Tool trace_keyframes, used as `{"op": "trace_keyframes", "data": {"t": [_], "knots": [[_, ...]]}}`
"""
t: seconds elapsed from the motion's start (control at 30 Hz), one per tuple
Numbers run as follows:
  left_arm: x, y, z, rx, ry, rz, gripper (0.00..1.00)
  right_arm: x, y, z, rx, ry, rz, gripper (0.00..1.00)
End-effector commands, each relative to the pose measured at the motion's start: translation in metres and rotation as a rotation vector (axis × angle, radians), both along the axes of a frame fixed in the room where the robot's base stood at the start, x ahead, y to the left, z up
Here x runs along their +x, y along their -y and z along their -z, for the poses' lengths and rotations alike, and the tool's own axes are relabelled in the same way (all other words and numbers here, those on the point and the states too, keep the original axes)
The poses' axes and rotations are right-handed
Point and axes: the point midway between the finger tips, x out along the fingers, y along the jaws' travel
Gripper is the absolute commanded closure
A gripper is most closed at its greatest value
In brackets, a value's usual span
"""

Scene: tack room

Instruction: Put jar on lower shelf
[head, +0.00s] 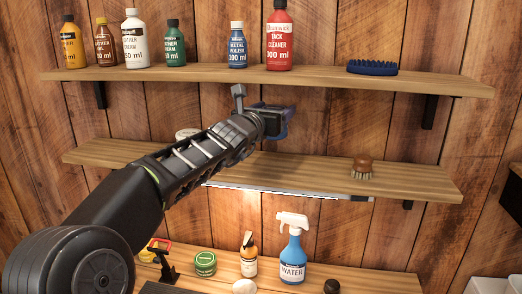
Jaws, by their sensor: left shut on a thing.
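My left gripper (272,122) is in front of the wall, between the upper shelf (200,73) and the lower shelf (310,178). It is shut on a dark blue thing (289,117), mostly hidden by the gripper; I cannot tell if this is the jar. The held thing is above the lower shelf board in the picture. A pale round lid (186,133) shows behind my left arm at the lower shelf's left part; its body is hidden. A green jar (205,264) stands on the bench below. My right gripper is not in view.
Several bottles, including a red tack cleaner (279,40), and a blue brush (372,67) stand on the upper shelf. A wooden brush (362,168) sits on the lower shelf's right part. A blue spray bottle (292,258) stands on the bench. The lower shelf's middle looks bare.

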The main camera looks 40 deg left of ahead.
Motion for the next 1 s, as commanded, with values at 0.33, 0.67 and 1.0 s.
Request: {"op": "trace_keyframes", "data": {"t": [0.33,0.67,1.0], "knots": [[0.000,0.000,0.044,0.002,0.003,-0.001,0.87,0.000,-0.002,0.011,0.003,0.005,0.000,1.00],[0.000,0.000,0.050,0.001,0.002,-0.001,0.87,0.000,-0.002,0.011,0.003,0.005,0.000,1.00],[0.000,0.000,0.081,0.002,0.004,-0.002,0.87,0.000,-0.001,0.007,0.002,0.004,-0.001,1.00]]}}
